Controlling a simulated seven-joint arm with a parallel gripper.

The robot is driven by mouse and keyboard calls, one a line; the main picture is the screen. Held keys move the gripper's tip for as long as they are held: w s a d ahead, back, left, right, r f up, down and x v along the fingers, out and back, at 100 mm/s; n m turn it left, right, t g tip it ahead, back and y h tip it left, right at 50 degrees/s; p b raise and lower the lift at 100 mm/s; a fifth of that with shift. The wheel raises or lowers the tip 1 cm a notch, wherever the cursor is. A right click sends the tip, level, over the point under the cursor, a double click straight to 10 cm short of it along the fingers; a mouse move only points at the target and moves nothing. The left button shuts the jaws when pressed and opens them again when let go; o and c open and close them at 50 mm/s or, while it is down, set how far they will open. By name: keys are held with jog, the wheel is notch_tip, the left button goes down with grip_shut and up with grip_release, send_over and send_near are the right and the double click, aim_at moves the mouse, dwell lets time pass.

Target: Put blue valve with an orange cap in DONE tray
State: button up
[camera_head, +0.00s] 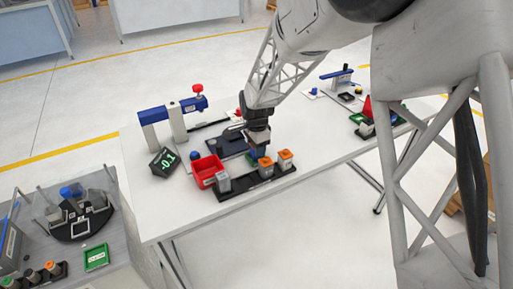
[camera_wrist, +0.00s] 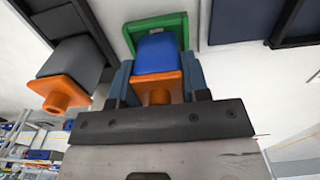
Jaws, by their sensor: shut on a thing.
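My gripper (camera_head: 258,148) is over the front part of the white table. In the wrist view its two blue-grey fingers (camera_wrist: 158,88) are shut on the blue valve with an orange cap (camera_wrist: 156,56). The cap faces the wrist camera. A green tray-like frame (camera_wrist: 184,32) shows behind and around the far end of the valve. I cannot tell whether the valve touches it. In the head view the held valve is mostly hidden by the gripper and nearby parts. No DONE label can be read.
A grey valve with an orange cap (camera_wrist: 70,70) is close left of my fingers. In the head view, orange-capped valves (camera_head: 285,160) stand on a black rack (camera_head: 240,190) beside a red tray (camera_head: 203,182). A blue-armed stand (camera_head: 152,117) and a display (camera_head: 165,162) are left.

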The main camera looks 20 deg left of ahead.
jog(key=shift+f, duration=0.15)
jog(key=o, duration=1)
jog(key=shift+o, duration=0.2)
notch_tip(320, 180, up, 12)
jog(key=shift+r, duration=0.15)
jog(key=shift+d, duration=0.1)
dwell(0.6)
